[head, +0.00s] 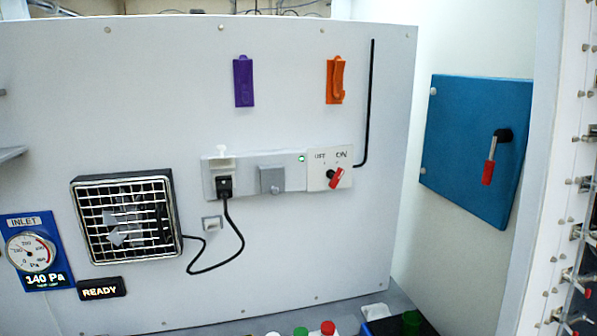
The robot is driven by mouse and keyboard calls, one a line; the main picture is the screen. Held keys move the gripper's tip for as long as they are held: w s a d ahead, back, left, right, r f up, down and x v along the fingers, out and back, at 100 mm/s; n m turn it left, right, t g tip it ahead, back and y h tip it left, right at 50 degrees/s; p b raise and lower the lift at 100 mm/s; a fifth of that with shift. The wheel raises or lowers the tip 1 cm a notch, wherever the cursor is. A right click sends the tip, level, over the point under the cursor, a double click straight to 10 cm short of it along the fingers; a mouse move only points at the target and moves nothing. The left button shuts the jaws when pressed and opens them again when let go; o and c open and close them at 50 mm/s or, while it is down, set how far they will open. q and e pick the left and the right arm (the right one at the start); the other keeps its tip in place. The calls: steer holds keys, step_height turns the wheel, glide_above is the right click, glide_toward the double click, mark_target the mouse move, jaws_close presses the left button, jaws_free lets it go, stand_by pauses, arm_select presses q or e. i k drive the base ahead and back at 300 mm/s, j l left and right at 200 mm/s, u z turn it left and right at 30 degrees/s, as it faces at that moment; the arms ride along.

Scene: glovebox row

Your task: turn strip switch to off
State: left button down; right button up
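The strip switch (336,178) is a small red handle on a black pivot, on a white plate at the right end of a power strip (290,177). The plate has an OFF label (320,156) at its upper left and an ON label (342,154) at its upper right. The red handle is tilted, with its upper end leaning right, on the ON side. A small green light (301,158) shows beside the plate. A black plug (224,186) sits in the strip's left socket. Neither of my grippers is in view.
A caged fan (126,218) with a black cord, a gauge (33,252) reading 140 Pa and a READY sign (101,288) are at lower left. Purple (243,82) and orange (336,80) holders hang above. A blue door (474,148) with a red handle (489,172) stands right. Coloured caps (327,328) show below.

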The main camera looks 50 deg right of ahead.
mark_target(338, 174)
steer(key=z, duration=1.9)
